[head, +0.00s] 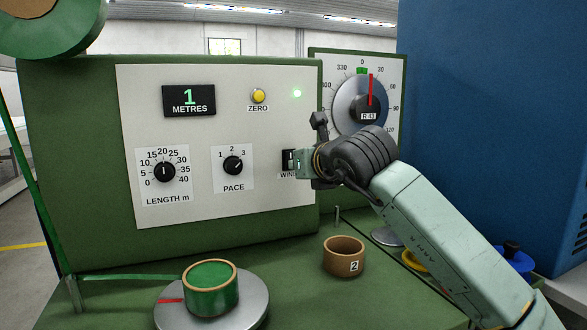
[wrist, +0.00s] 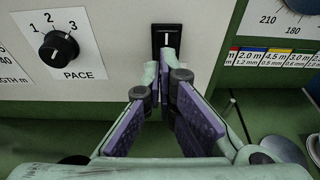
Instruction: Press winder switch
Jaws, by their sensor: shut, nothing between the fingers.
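The winder switch (wrist: 167,36) is a black rocker with a white mark, on the pale panel, at the top middle of the wrist view. In the head view the switch (head: 287,158) is partly hidden by my gripper, and its label is cut off to "WIN". My gripper (wrist: 165,72) is shut and empty, with the fingertips just below the rocker's middle in the wrist view. In the head view my gripper (head: 301,163) reaches the switch from the right. I cannot tell whether the fingertips touch it.
The panel also has a PACE knob (head: 233,165), a LENGTH knob (head: 164,172), a yellow ZERO button (head: 259,96), a lit green lamp (head: 297,93) and a display (head: 189,101) reading 1 METRES. A green spool (head: 211,289) and a brown ring (head: 344,257) stand below.

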